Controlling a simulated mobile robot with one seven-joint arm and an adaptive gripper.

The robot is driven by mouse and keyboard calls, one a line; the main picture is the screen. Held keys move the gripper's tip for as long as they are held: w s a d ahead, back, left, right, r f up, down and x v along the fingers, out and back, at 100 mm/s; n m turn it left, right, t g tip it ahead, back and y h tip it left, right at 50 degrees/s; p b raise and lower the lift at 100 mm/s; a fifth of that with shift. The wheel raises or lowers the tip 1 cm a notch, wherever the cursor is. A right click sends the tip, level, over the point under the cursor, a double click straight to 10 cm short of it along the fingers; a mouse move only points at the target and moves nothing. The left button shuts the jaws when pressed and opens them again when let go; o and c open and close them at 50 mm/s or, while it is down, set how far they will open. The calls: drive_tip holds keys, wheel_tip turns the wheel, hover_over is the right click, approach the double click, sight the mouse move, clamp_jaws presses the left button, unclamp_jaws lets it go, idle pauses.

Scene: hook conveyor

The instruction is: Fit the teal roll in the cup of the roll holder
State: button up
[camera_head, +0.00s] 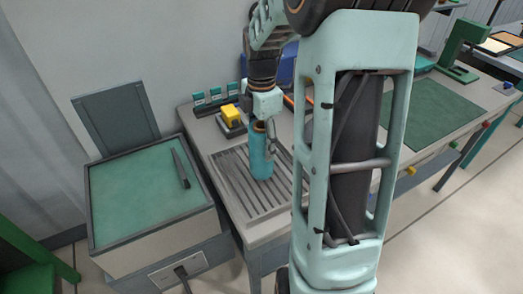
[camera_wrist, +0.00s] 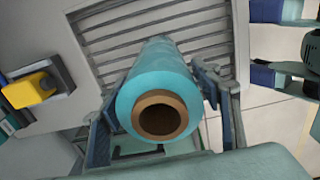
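The teal roll (camera_head: 261,160), with a brown hollow core, is upright over the slatted grey grate on the bench in the head view. In the wrist view the teal roll (camera_wrist: 160,75) points its open core end at the camera. My gripper (camera_head: 265,135) is above and around the roll's upper part. I cannot tell whether the roll's lower end touches the grate. I cannot make out the roll holder's cup; my arm hides part of the bench.
The slatted grate (camera_head: 234,190) lies under the roll. A yellow block on a dark base (camera_head: 231,115) stands behind it, near several small teal items (camera_head: 214,95). A green-topped cabinet (camera_head: 140,195) is at left. A green mat (camera_head: 430,110) lies on the bench at right.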

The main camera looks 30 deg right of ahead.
drive_tip(key=c, duration=1.3)
drive_tip(key=shift+r, duration=0.1)
clamp_jaws()
